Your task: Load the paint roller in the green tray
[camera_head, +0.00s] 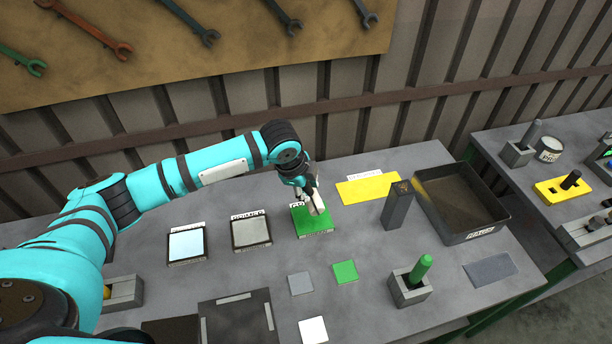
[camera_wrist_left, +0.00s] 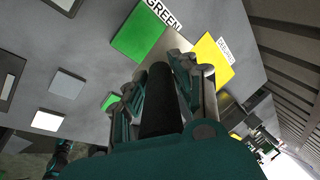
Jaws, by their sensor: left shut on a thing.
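The green tray (camera_head: 311,224) is a flat green square near the back middle of the table, beside a label. It also shows in the left wrist view (camera_wrist_left: 138,34), with a "GREEN" label at its edge. My left gripper (camera_head: 310,192) is over this tray. In the left wrist view it is shut around a dark cylinder, which I take to be the paint roller (camera_wrist_left: 160,100). A pale part of the held thing (camera_head: 317,207) shows below the fingers. Whether it touches the tray, I cannot tell.
Two similar trays, grey (camera_head: 251,232) and pale blue (camera_head: 187,244), lie to the left. A yellow mat (camera_head: 368,189), grey block (camera_head: 397,206) and dark bin (camera_head: 502,213) stand right. In front are small tiles (camera_head: 345,271) and a holder with a green peg (camera_head: 409,291).

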